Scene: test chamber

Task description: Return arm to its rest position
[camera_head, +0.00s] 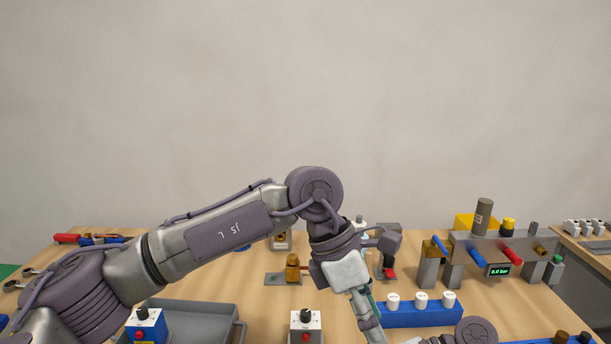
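My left arm (215,237) comes in from the left, reaches over the table to the middle and bends down at its elbow-like joint. Its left gripper (367,316) points down toward the bottom edge, beside a blue block. Its fingertips are not clearly shown, so I cannot tell whether it is open or holds anything. A rounded joint of my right arm (476,332) shows at the bottom edge, right of centre. My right gripper does not show.
The wooden table (255,308) holds a grey tray (205,312), a blue block (395,317) with white caps, a brass fitting (292,268) and small button boxes (305,325). A valve manifold (490,250) with a "0.0 bar" display stands at right. The space above the table is open.

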